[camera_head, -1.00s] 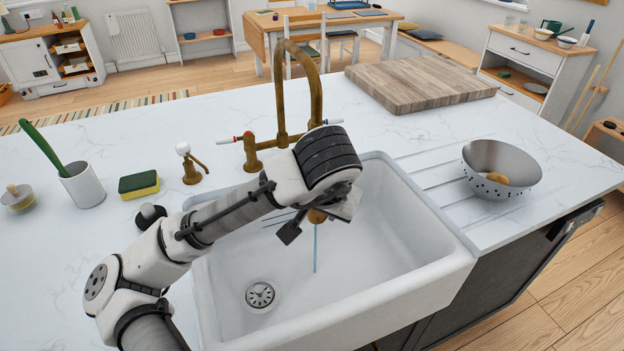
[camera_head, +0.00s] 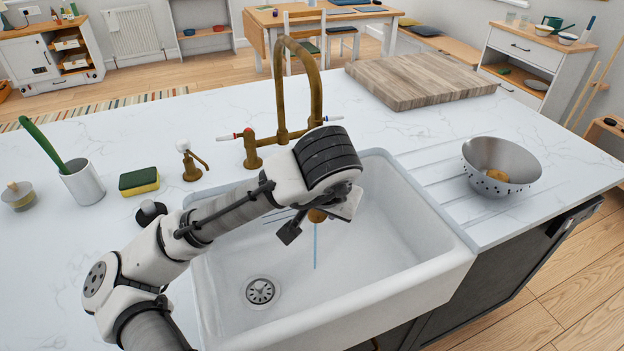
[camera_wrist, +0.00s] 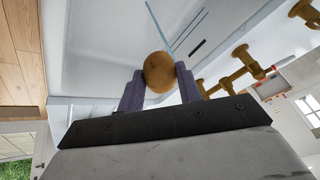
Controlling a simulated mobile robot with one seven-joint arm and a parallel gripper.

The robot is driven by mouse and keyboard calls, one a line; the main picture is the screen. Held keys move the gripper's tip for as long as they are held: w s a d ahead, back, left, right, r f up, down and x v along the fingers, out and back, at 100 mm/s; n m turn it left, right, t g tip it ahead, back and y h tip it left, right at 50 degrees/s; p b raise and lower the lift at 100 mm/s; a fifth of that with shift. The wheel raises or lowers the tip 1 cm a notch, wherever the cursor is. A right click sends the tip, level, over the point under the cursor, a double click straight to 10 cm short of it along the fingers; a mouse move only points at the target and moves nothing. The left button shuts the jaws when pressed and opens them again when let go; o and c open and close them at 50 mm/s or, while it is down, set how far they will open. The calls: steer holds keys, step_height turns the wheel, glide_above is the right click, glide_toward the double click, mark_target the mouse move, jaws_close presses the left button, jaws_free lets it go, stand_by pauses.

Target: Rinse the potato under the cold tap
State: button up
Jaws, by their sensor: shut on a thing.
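My gripper (camera_head: 306,226) is shut on a brown potato (camera_wrist: 159,72) and holds it above the sink basin, below the tap. In the head view only a bit of the potato (camera_head: 317,215) shows beneath my wrist. A thin blue stream of water (camera_head: 315,250) falls from there into the white sink (camera_head: 400,235). In the wrist view the stream (camera_wrist: 158,22) meets or passes just by the potato; I cannot tell which. The brass tap (camera_head: 316,90) arches above, with a red-ended lever on the left and a blue-ended one on the right.
A metal colander (camera_head: 520,165) with a potato-like thing inside stands on the right drainer. A chopping board (camera_head: 420,80) lies behind. A sponge (camera_head: 138,182), a small brass dispenser (camera_head: 190,165) and a white pot (camera_head: 83,183) with a green-handled brush stand left.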

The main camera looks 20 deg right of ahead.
mark_target(321, 215)
stand_by(0.3)
steer(key=s+r+p, duration=0.1)
steer(key=p, duration=0.1)
steer(key=s+a+r+p, duration=0.1)
steer(key=s+r+p, duration=0.1)
steer(key=shift+s+a+r, duration=0.1)
steer(key=shift+s, duration=0.2)
steer(key=shift+s+a+r, duration=0.2)
steer(key=shift+s+r, duration=0.2)
steer(key=shift+s, duration=0.2)
steer(key=shift+d, duration=0.1)
stand_by(0.3)
